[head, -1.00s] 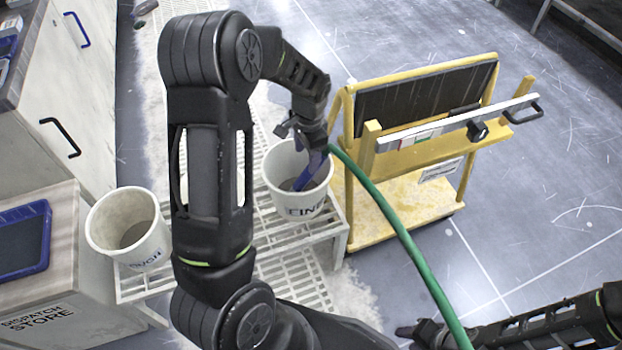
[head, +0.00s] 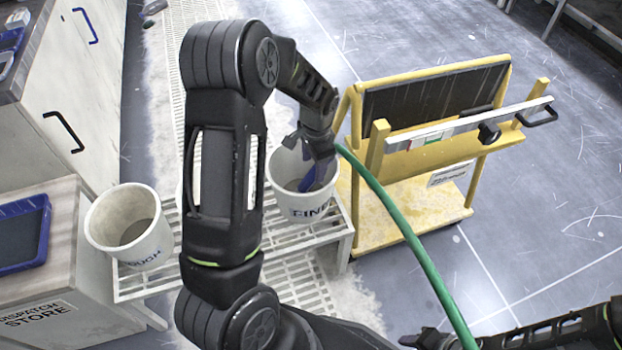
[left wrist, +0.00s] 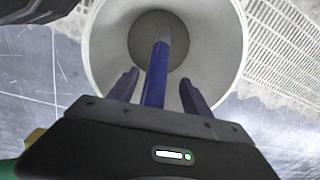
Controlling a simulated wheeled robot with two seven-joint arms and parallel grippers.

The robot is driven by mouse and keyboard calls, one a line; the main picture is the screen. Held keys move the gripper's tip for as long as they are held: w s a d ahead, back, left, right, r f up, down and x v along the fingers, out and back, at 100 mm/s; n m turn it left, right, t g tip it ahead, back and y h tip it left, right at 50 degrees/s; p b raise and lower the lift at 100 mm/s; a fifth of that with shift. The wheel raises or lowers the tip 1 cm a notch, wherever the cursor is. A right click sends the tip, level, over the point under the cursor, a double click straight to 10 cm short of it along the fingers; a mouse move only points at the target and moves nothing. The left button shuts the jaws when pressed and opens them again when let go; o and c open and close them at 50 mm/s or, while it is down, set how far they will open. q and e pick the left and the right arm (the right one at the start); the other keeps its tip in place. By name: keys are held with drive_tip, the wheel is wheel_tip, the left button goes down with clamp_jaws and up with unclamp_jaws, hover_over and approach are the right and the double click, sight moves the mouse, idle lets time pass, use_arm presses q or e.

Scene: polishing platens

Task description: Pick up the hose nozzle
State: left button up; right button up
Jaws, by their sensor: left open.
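The green hose (head: 405,228) runs from the lower right up to my left gripper at the FINE bucket. A slim blue piece with a grey tip, apparently the nozzle (left wrist: 157,75), points down into the bucket; its join with the hose is hidden. It also shows in the head view (head: 309,184), partly covered by my gripper. My left gripper (left wrist: 160,92) is open, with one finger on each side of the blue piece; whether they touch it is unclear. My right gripper (head: 428,338) is dark and partly cut off at the bottom; its jaws are unclear.
The white FINE bucket (head: 304,208) and the ROUGH bucket (head: 128,228) stand on a white grated platform (head: 300,270). A yellow cart (head: 415,205) with a dark panel stands close right of the FINE bucket. A cabinet with a blue tray (head: 22,235) is at left.

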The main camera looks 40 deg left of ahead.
sight(313, 176)
use_arm(q)
drive_tip(key=shift+f, duration=0.1)
drive_tip(key=f+b, duration=0.1)
drive_tip(key=f, duration=0.3)
drive_tip(key=shift+s+f+b, duration=0.15)
drive_tip(key=shift+s+b, duration=0.05)
drive_tip(key=shift+b, duration=0.15)
drive_tip(key=shift+w+f, duration=0.1)
drive_tip(key=shift+f, duration=0.3)
drive_tip(key=shift+c, duration=0.4)
clamp_jaws()
